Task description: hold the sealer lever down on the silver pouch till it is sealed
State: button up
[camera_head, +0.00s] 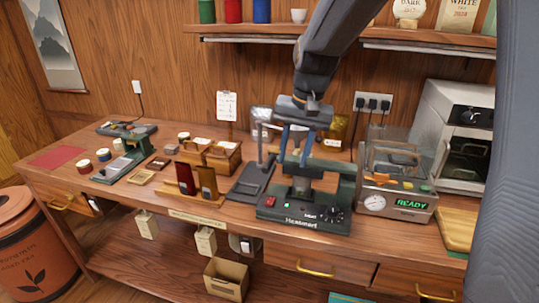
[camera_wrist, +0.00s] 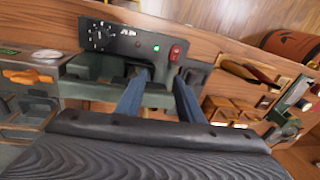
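A green bench machine (camera_head: 325,172), which looks like the sealer, stands on the counter. Its black front panel (camera_head: 300,215) has a red switch, a green light and a dial; this panel also shows in the wrist view (camera_wrist: 135,42). My gripper (camera_head: 293,162) points down over the machine, its two blue fingers apart. In the wrist view, the fingertips (camera_wrist: 162,73) reach the green body behind the panel, with a clear gap between them. A small grey part (camera_head: 302,186) sits below the fingers; I cannot tell whether it is the silver pouch. The lever's position is unclear behind the fingers.
A clear-lidded device (camera_head: 397,185) reading READY stands close on the right, with a silver oven (camera_head: 455,135) behind it. A black stand (camera_head: 250,180) and brown pouches (camera_head: 207,182) are on the left. A shelf (camera_head: 400,36) runs above.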

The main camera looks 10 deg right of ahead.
jog(key=m, duration=0.1)
send_near(269, 161)
jog(key=shift+g+y, duration=0.3)
jog(key=shift+w+a+f+p, duration=0.15)
jog(key=shift+f+p, duration=0.2)
jog(key=shift+f, duration=1)
jog(key=shift+w+a+f+p, duration=0.1)
jog(key=shift+f+p, duration=0.25)
jog(key=shift+f, duration=1)
jog(key=shift+w+a+f+p, duration=0.15)
jog(key=shift+f+p, duration=0.2)
jog(key=shift+f, duration=1)
grip_shut()
